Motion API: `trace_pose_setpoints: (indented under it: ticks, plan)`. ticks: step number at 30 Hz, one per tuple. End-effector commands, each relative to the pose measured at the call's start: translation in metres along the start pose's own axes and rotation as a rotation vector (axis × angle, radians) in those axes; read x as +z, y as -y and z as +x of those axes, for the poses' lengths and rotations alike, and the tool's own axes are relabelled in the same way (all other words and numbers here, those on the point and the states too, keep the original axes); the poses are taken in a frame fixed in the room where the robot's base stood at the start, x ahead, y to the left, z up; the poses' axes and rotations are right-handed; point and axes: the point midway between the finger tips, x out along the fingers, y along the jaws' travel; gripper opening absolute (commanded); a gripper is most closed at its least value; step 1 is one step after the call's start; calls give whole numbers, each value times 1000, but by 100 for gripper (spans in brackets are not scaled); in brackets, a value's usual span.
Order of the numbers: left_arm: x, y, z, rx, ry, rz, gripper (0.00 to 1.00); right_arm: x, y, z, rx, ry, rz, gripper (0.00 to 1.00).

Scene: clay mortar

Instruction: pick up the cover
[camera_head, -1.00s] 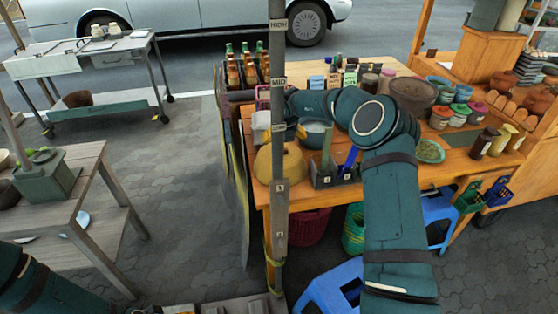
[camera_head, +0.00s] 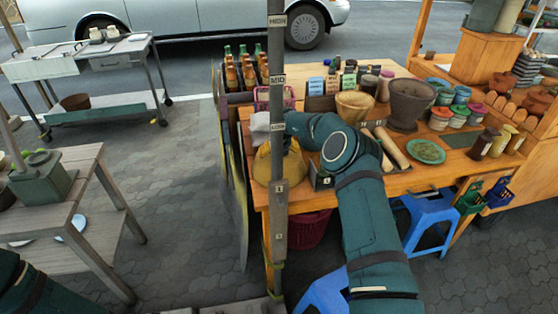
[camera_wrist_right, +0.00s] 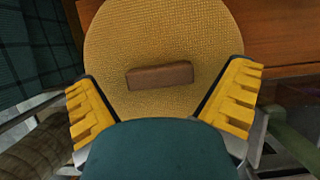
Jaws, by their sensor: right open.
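The cover is a round yellow woven dome (camera_head: 262,168) at the left front corner of the wooden table, partly hidden by the pole and my right arm. In the right wrist view the cover (camera_wrist_right: 165,35) fills the middle, with a brown block handle (camera_wrist_right: 160,76) on top. My right gripper (camera_wrist_right: 163,95) is open above it, its yellow-padded fingers apart on either side of the handle. Nothing is between the pads except the view of the cover and handle. In the head view this gripper is mostly hidden. My left gripper is not in view.
A thin upright pole (camera_head: 279,100) stands in front of the cover. Bottles in a crate (camera_head: 240,75) stand behind it to the left. A grey mortar (camera_head: 408,105), a tan pot (camera_head: 354,107), a wooden roller (camera_head: 391,148) and a green plate (camera_head: 426,151) lie to the right.

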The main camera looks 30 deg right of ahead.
Motion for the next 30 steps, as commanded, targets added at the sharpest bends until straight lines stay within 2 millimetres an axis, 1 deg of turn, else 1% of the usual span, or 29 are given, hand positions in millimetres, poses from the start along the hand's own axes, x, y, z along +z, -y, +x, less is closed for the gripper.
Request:
trace_pose_setpoints:
  ticks: [2,3,5,6,9,17,20,23,26,30]
  plan:
    - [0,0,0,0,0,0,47,0,0,0,0,0,0,100]
    - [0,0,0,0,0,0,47,0,0,0,0,0,0,86]
    - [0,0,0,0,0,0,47,0,0,0,0,0,0,65]
    - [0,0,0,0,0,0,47,0,0,0,0,0,0,51]
    - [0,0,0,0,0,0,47,0,0,0,0,0,0,20]
    - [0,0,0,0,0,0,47,1,0,-2,0,1,0,20]
    - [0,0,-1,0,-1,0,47,3,0,-7,0,2,1,20]
    - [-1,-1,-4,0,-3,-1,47,9,0,-19,0,4,1,20]
    - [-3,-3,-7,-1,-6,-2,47,17,0,-39,0,5,1,20]
    - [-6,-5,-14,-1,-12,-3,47,31,0,-73,0,5,2,20]
